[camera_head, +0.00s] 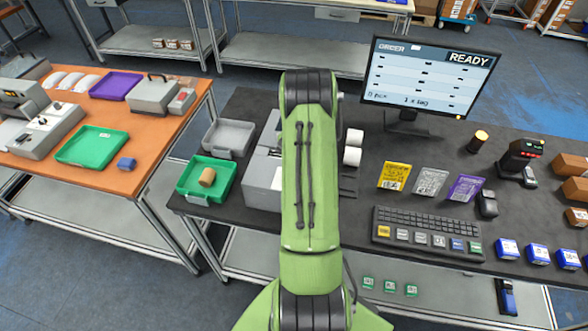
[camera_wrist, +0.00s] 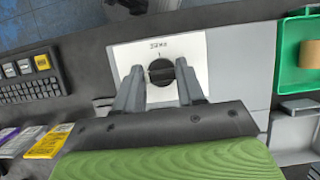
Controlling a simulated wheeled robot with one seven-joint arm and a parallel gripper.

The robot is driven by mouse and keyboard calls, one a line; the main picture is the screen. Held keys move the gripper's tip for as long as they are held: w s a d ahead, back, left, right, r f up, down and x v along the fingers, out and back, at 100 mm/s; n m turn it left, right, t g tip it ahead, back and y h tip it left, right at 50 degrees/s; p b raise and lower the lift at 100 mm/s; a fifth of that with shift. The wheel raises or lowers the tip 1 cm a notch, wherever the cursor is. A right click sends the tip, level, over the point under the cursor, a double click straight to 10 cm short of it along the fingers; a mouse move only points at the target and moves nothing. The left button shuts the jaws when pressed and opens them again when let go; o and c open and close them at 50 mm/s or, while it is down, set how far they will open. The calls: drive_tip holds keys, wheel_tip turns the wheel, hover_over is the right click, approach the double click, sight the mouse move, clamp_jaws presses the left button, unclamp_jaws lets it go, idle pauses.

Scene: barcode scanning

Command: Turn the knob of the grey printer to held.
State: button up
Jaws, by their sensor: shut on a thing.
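The grey printer (camera_head: 263,182) stands on the dark table in the head view, partly hidden behind my green arm. In the wrist view its white panel (camera_wrist: 200,48) carries a round black knob (camera_wrist: 162,76) with a raised grip bar lying roughly crosswise in the picture. A small mark and an upside-down printed label, too small to read, are above the knob. My gripper (camera_wrist: 160,71) has its two fingers on either side of the knob, shut on it. The knob and fingertips are hidden in the head view.
A green tray (camera_head: 222,164) with a brown roll (camera_head: 207,177) is left of the printer. White label rolls (camera_head: 352,156), a keyboard (camera_head: 428,236) and a monitor (camera_head: 430,80) reading READY are to the right. An orange-topped table (camera_head: 132,140) stands at left.

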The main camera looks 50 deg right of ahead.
drive_tip(key=o, duration=1)
drive_tip(key=shift+o, duration=0.2)
drive_tip(key=p+v, duration=0.2)
drive_tip(key=v, duration=1.3)
drive_tip(key=shift+r, duration=0.4)
drive_tip(key=shift+w, duration=0.15)
